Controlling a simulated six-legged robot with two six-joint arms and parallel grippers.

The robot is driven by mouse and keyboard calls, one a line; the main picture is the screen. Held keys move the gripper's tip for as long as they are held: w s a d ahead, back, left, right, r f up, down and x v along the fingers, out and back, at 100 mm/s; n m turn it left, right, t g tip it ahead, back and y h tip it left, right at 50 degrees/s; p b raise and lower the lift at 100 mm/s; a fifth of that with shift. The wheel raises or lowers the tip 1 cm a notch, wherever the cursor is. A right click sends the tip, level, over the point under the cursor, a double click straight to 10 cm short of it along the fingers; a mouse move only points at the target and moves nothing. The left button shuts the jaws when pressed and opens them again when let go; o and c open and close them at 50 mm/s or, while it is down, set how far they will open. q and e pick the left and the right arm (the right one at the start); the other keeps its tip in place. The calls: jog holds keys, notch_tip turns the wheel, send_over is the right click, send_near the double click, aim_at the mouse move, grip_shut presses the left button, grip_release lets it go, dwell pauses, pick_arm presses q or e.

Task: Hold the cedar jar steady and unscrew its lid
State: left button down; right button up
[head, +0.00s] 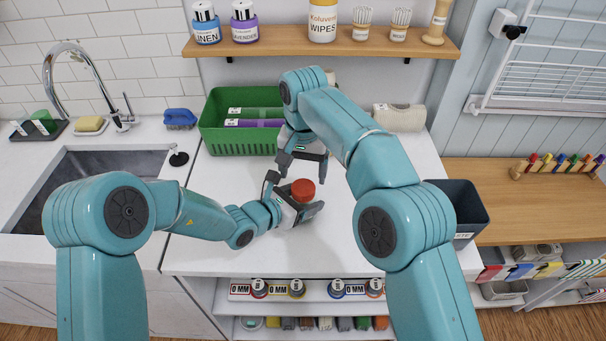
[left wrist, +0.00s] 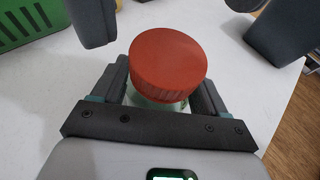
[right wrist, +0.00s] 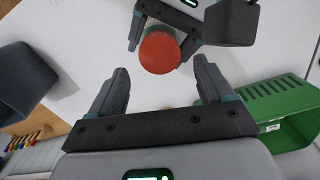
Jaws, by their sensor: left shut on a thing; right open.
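The jar has a wide red screw lid (head: 303,189) and stands on the white counter. In the left wrist view the red lid (left wrist: 168,62) sits on a pale, see-through body (left wrist: 148,100), mostly hidden below the lid. My left gripper (head: 300,208) is shut on the jar body, a finger on each side just below the lid. My right gripper (head: 303,170) is open and empty, above and behind the lid. In the right wrist view the lid (right wrist: 160,53) lies beyond and between its spread fingers, apart from them. No name on the jar is readable.
A green basket (head: 238,145) with green and purple packs stands behind the jar. A dark bin (head: 462,220) is at the counter's right side. The sink (head: 110,172) is at the left. A shelf (head: 300,47) of bottles and brushes hangs above. The counter around the jar is clear.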

aim_at(304, 188)
notch_tip(304, 188, up, 3)
jog(key=m, duration=0.6)
jog(key=shift+r, duration=0.1)
jog(key=shift+f+m, duration=0.3)
jog(key=shift+f, duration=0.25)
notch_tip(304, 188, down, 7)
jog(key=shift+r, duration=0.1)
jog(key=c, duration=1.1)
jog(key=n, duration=0.6)
jog(key=shift+d+n, duration=0.1)
jog(key=shift+n, duration=0.3)
